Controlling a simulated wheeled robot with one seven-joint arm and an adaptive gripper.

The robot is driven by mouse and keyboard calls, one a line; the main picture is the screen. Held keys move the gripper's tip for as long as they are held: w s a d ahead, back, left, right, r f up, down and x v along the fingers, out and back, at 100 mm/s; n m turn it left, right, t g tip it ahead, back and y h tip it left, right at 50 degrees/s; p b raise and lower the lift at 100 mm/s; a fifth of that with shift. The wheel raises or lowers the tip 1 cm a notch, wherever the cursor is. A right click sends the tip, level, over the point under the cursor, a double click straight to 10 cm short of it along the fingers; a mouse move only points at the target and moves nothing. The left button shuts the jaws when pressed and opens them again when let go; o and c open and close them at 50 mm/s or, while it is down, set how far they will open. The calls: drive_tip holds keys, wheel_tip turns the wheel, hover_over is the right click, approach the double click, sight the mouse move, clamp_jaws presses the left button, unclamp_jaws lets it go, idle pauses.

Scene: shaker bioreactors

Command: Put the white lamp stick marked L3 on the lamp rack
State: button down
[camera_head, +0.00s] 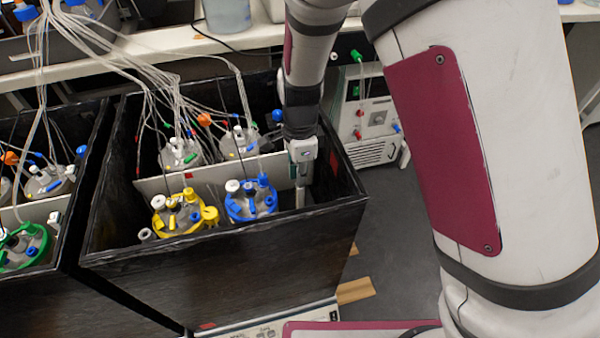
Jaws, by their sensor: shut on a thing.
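My gripper (302,158) reaches down into the right-hand black box, near its right inner wall. It is shut on a pale upright stick (300,196), which shows just below it. I take this for the white lamp stick; no L3 mark can be read at this size. The stick's lower end is inside the box, and what it touches there cannot be told. A long white panel (226,176) crosses the box, its right end close to the gripper and stick. Whether this panel is the lamp rack cannot be told. My arm covers the box's back right corner.
A blue-topped vessel (251,203) stands just left of the stick, beside a yellow-topped one (176,214). More vessels with thin tubes (175,85) stand behind the panel. The black box's walls (225,270) surround them. A second box (95,290) is at left.

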drive_tip(key=shift+r+p, duration=0.35)
drive_tip(key=shift+r, duration=0.05)
drive_tip(key=shift+r+p, duration=1.4)
drive_tip(key=shift+p, duration=0.1)
drive_tip(key=shift+r, duration=0.2)
wheel_tip(320, 180, up, 11)
drive_tip(key=p, duration=0.8)
drive_tip(key=shift+s+f, duration=0.1)
drive_tip(key=shift+f, duration=0.1)
drive_tip(key=shift+r+p, duration=1.55)
drive_tip(key=shift+r, duration=1.05)
